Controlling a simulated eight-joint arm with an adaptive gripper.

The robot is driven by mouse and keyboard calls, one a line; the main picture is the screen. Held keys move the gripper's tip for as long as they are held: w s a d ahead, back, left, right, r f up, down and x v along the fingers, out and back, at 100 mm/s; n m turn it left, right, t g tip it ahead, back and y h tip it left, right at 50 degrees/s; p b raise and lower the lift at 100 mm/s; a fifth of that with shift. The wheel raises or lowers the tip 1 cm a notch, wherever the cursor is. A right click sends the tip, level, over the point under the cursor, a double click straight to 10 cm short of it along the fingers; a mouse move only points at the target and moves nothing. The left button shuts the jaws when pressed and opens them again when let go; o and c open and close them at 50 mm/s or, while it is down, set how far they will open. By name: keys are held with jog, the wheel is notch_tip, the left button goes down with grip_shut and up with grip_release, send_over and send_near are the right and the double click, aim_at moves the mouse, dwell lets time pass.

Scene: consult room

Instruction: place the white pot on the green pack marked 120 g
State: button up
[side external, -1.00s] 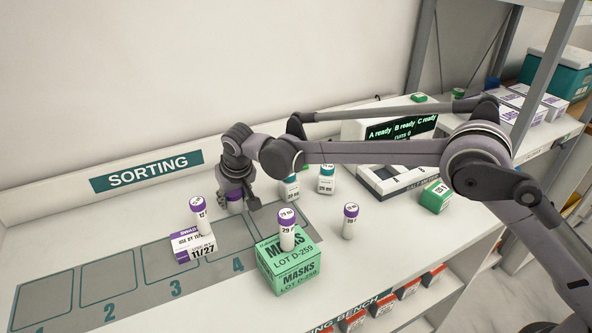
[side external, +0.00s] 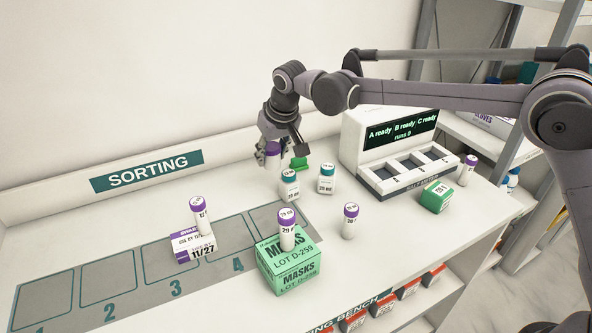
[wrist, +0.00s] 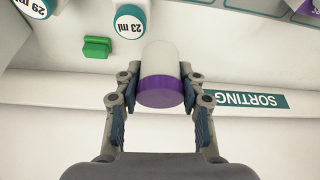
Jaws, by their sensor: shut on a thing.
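My gripper (side external: 270,155) is shut on a white pot with a purple cap (side external: 273,148), held over the back of the bench. In the wrist view the pot (wrist: 161,62) sits between the two fingers, which grip it near the cap. A small green pack (side external: 437,196) lies in front of the machine at the right; its mark is too small to read. A larger green pack marked MASKS LOT D-259 (side external: 288,268) stands at the front with a purple-capped white pot (side external: 287,230) on it. I cannot read 120 g on any pack.
Two teal-capped pots (side external: 289,186) (side external: 327,179) stand close to my gripper, with a small green object (side external: 299,163) behind them. Purple-capped pots stand at the front (side external: 349,222), far right (side external: 468,169) and on a purple-white pack (side external: 201,217). A machine (side external: 392,152) fills the back right.

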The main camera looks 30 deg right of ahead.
jog(key=shift+d+r, duration=0.6)
jog(key=shift+r, duration=0.05)
notch_tip(320, 180, up, 10)
jog(key=shift+r, duration=0.1)
jog(key=s+d+r+m+h, duration=0.1)
jog(key=s+d+r, duration=0.15)
jog(key=d, duration=0.85)
jog(key=s+d+r+m, duration=0.1)
jog(key=s+d+m, duration=0.15)
jog(key=d, duration=0.75)
jog(key=s+d+f+m+h, duration=0.1)
jog(key=s+d+f+m, duration=0.1)
jog(key=s+d, duration=1)
jog(key=s+d+f+m+h, duration=0.1)
jog(key=s+d+m, duration=0.1)
jog(key=s+d, duration=0.95)
send_over(437, 184)
jog(key=s, duration=0.2)
jog(key=shift+g, duration=0.3)
jog(key=f, duration=1.2)
jog(key=shift+w+a+f, duration=0.2)
jog(key=shift+w+a, duration=0.05)
jog(key=shift+a, duration=0.15)
jog(key=shift+f, duration=1.95)
